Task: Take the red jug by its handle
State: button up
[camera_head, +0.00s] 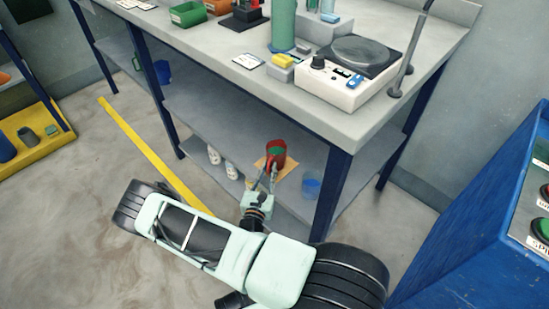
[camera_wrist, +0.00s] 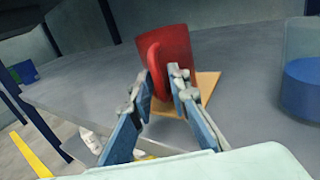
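The red jug (camera_head: 276,150) stands upright on a tan square board (camera_head: 287,167) on the lower shelf of the workbench. In the head view something green shows inside its top. In the wrist view the jug (camera_wrist: 181,47) has its handle (camera_wrist: 155,62) turned toward my gripper (camera_wrist: 162,78). The gripper's two fingers are apart, and the handle shows between their tips. The left fingertip overlaps the handle's edge; I cannot tell whether it touches. A gap shows between the handle and the right finger. In the head view my gripper (camera_head: 266,174) reaches in from the front, partly covering the board.
A blue, clear-walled container (camera_head: 311,185) stands right of the jug; it also shows in the wrist view (camera_wrist: 305,85). White bottles (camera_head: 222,163) stand to the left. The bench top (camera_head: 340,124) lies above, with a blue leg (camera_head: 331,190) at front right.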

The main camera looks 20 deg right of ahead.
grip_shut()
jog(key=shift+r, duration=0.1)
